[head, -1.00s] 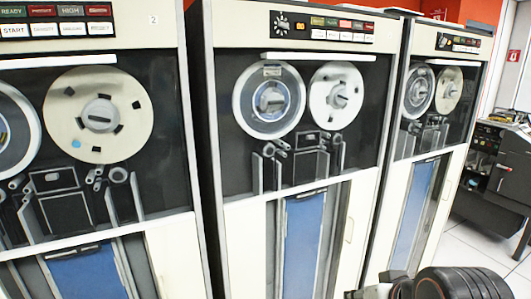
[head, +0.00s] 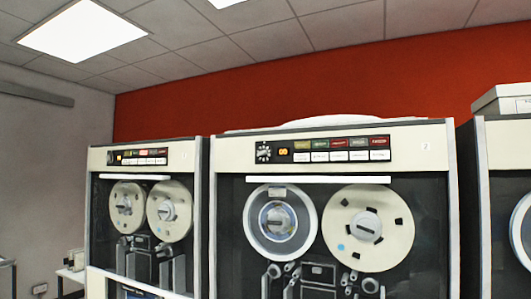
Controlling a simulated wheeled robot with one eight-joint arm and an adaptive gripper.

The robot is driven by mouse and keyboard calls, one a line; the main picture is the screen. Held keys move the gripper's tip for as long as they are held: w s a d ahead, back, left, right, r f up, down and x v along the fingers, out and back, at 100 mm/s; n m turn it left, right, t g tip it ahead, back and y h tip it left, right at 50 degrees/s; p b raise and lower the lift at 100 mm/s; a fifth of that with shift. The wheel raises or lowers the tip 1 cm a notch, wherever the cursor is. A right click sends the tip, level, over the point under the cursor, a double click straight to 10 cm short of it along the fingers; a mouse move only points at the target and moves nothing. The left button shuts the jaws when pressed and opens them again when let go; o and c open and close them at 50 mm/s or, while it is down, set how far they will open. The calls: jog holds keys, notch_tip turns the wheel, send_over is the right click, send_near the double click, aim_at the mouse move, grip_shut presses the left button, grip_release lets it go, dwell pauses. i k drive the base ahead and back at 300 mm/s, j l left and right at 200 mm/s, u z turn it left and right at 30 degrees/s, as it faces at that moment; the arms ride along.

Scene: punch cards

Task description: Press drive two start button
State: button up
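The middle tape drive (head: 453,215) faces me, with a small mark that looks like a 2 at the upper right of its front. The upper row is coloured. In the lower white row, the start button (head: 320,157) appears to sit under the green light; the lettering is too small to read now. The earlier frame shows START under READY. My gripper is not in view.
Another tape drive (head: 97,230) stands to the left, and part of a third (head: 484,240) shows at the right edge. A red wall (head: 300,85) stands behind. A small table (head: 70,274) is at the lower left. The floor is not visible.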

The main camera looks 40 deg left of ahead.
aim_at(316, 157)
jog(key=u, duration=1.2)
